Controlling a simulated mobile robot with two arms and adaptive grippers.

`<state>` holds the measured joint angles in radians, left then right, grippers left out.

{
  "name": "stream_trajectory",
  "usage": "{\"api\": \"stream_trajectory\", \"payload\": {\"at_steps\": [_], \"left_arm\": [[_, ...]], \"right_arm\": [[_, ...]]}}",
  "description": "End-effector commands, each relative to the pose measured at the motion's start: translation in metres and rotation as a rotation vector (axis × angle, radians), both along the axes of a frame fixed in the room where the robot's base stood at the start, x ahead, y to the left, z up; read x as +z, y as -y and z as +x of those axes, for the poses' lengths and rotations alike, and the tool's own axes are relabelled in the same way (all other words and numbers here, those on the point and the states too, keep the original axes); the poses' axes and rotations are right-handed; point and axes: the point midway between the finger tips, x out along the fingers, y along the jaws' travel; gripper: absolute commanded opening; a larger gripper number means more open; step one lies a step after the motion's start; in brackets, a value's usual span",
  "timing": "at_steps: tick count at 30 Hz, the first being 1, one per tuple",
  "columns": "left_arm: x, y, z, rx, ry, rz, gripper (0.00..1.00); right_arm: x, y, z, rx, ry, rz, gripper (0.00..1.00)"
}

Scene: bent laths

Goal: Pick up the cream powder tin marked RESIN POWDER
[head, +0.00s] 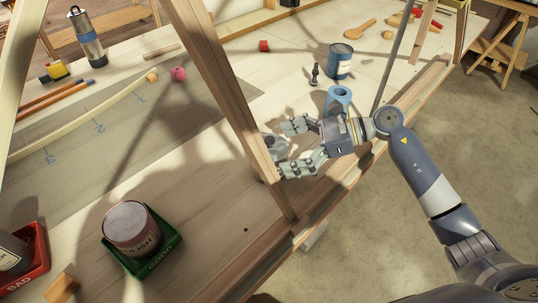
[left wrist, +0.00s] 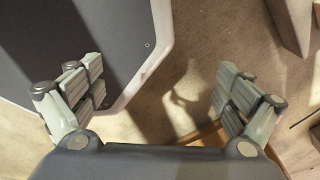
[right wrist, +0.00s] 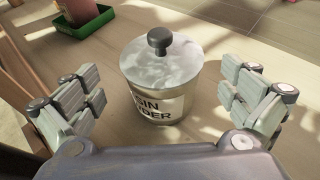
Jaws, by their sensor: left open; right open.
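The cream powder tin (right wrist: 158,92) stands upright on the bench in the right wrist view. It has a pale lid with a dark round knob, and part of its lettering shows as "SIN" and "DER". My right gripper (head: 284,148) is open, with its fingers spread to either side of the tin and apart from it. In the head view a wooden post and my fingers largely hide the tin. My left gripper (left wrist: 158,75) is open and empty over the floor in the left wrist view. It does not show in the head view.
A slanting wooden post (head: 222,85) stands close by my right fingers. A POLISH tin (head: 131,227) sits in a green tray (head: 160,262) marked GOOD. A red tray (head: 38,262) marked BAD is at lower left.

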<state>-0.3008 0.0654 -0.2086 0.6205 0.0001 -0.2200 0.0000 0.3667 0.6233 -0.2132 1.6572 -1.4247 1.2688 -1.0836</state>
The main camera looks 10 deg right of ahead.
Motion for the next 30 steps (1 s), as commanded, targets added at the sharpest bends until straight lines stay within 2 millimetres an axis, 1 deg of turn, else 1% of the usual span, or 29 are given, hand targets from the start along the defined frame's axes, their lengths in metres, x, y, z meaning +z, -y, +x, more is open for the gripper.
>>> {"api": "stream_trajectory", "payload": {"at_steps": [1,3,9,12,17,18,20,21,26,30], "left_arm": [[0.007,-0.003,0.0,0.0,0.0,0.004,0.95],[0.014,-0.008,0.0,0.0,0.0,0.01,0.95],[0.022,-0.019,0.001,0.004,0.001,0.023,0.95],[0.023,-0.02,0.001,0.005,0.001,0.023,0.95],[0.022,-0.019,0.001,0.005,0.001,0.023,0.95],[0.022,-0.019,0.001,0.005,0.001,0.022,0.95],[0.022,-0.018,0.001,0.006,0.002,0.021,0.95],[0.022,-0.017,0.001,0.006,0.001,0.02,0.95],[0.022,-0.012,0.001,0.005,0.001,0.015,0.95],[0.022,-0.011,0.001,0.003,0.001,0.012,0.95]], "right_arm": [[0.001,-0.007,0.002,0.001,-0.004,0.005,0.99],[-0.003,-0.015,0.005,0.001,-0.003,0.007,0.99],[-0.016,-0.035,0.012,0.0,-0.001,0.003,0.99],[-0.019,-0.039,0.013,0.0,-0.001,0.001,0.99],[-0.02,-0.038,0.013,0.0,-0.001,0.0,0.99],[-0.02,-0.038,0.013,0.0,-0.001,0.0,0.97],[-0.02,-0.038,0.013,0.0,-0.001,0.001,0.83],[-0.02,-0.038,0.013,0.0,-0.001,0.001,0.74],[-0.02,-0.038,0.013,0.0,-0.001,0.0,0.38],[-0.019,-0.038,0.013,-0.001,0.001,0.003,0.37]]}}
